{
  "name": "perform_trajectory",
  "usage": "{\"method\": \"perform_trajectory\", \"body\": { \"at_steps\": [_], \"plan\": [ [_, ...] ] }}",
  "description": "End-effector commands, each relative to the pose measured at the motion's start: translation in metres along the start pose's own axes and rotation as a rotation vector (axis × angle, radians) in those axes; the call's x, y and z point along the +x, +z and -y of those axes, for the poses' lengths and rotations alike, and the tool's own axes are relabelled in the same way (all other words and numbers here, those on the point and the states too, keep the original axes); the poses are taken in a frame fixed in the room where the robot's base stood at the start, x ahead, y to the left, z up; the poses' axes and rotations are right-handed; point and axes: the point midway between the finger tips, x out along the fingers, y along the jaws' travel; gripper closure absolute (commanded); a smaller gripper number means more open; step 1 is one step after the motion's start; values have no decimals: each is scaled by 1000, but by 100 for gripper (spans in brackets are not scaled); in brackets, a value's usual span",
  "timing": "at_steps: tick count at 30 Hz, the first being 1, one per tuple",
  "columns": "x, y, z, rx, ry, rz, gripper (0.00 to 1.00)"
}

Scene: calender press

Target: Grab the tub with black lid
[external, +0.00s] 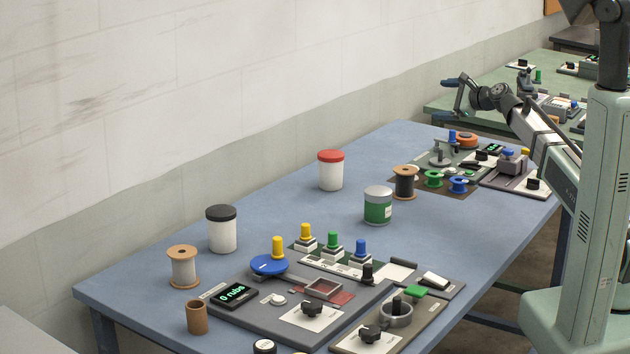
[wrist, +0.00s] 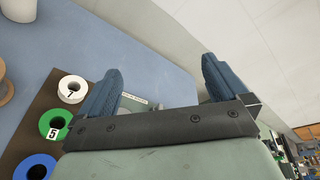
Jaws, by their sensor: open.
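The tub with black lid (external: 221,229) is a white cylinder with a dark lid. It stands upright on the blue table at the left in the external view, behind a wooden spool. My gripper (external: 453,94) is at the far right end of the table, well apart from the tub. In the wrist view, my gripper (wrist: 160,85) shows two blue fingers spread wide with nothing between them. The black-lidded tub is not identifiable in the wrist view.
A red-lidded tub (external: 330,170) and a green can (external: 377,206) stand mid-table. A wooden spool (external: 183,267) and a brown cup (external: 197,317) are near the black-lidded tub. Control panels (external: 310,310) with knobs fill the front. A wall runs behind. Blue tabletop between the tubs is clear.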

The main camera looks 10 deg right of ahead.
Motion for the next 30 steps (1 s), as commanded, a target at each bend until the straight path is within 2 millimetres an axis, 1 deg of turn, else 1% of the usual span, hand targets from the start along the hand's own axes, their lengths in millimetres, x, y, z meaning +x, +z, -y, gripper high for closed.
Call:
{"method": "perform_trajectory", "body": {
  "at_steps": [1, 2, 3, 5, 6, 8, 9, 11, 12, 14, 15, 17, 18, 20, 21, 23, 24, 26, 27, 29, 30],
  "plan": [
    [7, 27, -15, 38, 15, 40, 0],
    [11, 41, -22, 62, 22, 61, 0],
    [16, 59, -32, 96, 33, 89, 0],
    [21, 87, -47, 147, 50, 129, 0],
    [25, 105, -58, 181, 64, 155, 0],
    [28, 132, -73, 233, 86, 194, 0],
    [31, 150, -84, 266, 104, 219, 0],
    [34, 176, -101, 317, 133, 255, 0],
    [37, 193, -113, 349, 157, 279, 0],
    [41, 218, -132, 394, 197, 312, 0],
    [44, 234, -146, 422, 228, 333, 0],
    [51, 258, -169, 460, 283, 364, 0],
    [56, 273, -186, 482, 325, 384, 0],
    [64, 295, -213, 508, 392, 413, 0],
    [70, 309, -233, 523, 442, 433, 0],
    [80, 330, -265, 539, 521, 462, 0],
    [86, 343, -288, 548, 579, 483, 0],
    [95, 362, -324, 556, 667, 516, 0],
    [101, 375, -349, 560, 729, 541, 0],
    [108, 393, -387, 566, 819, 581, 0],
    [112, 403, -409, 569, 873, 607, 0]
  ]
}}
